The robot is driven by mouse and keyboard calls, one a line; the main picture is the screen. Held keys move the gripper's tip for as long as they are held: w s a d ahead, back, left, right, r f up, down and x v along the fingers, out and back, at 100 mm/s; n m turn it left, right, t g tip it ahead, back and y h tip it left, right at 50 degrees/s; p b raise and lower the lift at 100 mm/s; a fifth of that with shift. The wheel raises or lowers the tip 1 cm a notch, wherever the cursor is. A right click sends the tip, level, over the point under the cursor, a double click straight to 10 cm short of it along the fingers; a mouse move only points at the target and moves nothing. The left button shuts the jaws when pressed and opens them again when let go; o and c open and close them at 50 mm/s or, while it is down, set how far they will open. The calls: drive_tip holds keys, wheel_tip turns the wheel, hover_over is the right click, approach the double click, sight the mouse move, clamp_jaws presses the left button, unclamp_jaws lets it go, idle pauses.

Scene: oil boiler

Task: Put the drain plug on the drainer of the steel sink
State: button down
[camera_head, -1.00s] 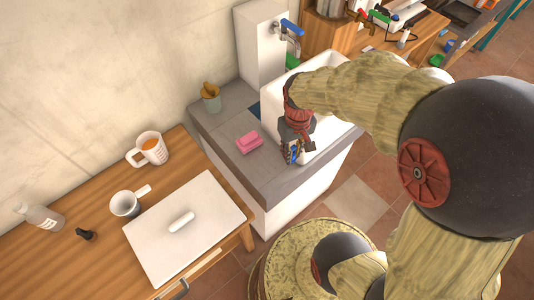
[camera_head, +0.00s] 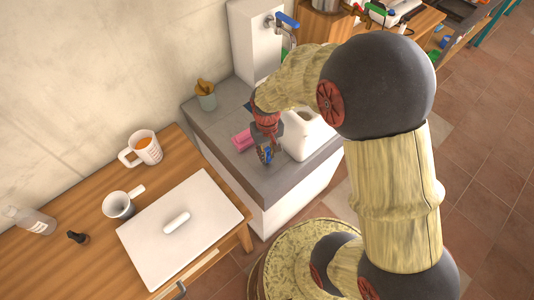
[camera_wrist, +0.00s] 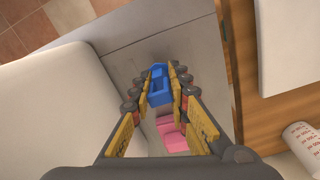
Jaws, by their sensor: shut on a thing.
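My gripper (camera_head: 265,154) is over the grey counter, close to the pink soap and beside the white sink (camera_head: 309,134). In the wrist view my gripper (camera_wrist: 160,84) has its fingers closed on the sides of a small blue block-like piece (camera_wrist: 158,86). The blue piece (camera_head: 267,153) also shows at the fingertips in the head view. I cannot tell whether it is the drain plug. A dark grey sink-like basin (camera_head: 462,12) is at the top right; I cannot make out a drainer in it.
The pink soap (camera_head: 243,140) lies on the grey counter (camera_head: 222,124), near a brush pot (camera_head: 206,98). A wooden table holds a white board (camera_head: 180,228), two mugs, a clear bottle (camera_head: 30,220) and a small black object (camera_head: 77,238).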

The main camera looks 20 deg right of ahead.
drive_tip(key=shift+f, duration=0.15)
drive_tip(key=c, duration=1.7)
unclamp_jaws()
wheel_tip(320, 180, up, 13)
drive_tip(key=p, duration=0.2)
drive_tip(key=shift+f+p, duration=0.1)
drive_tip(key=shift+p, duration=0.2)
drive_tip(key=s+r+t, duration=0.2)
drive_tip(key=s+r, duration=0.2)
drive_tip(key=r, duration=0.2)
drive_tip(key=s+r+t, duration=0.1)
drive_tip(key=s+r, duration=0.4)
drive_tip(key=r, duration=0.1)
drive_tip(key=s+r+t, duration=0.2)
drive_tip(key=s+r, duration=0.3)
drive_tip(key=r, duration=0.2)
drive_tip(key=shift+a+t, duration=0.3)
drive_tip(key=shift+a, duration=0.05)
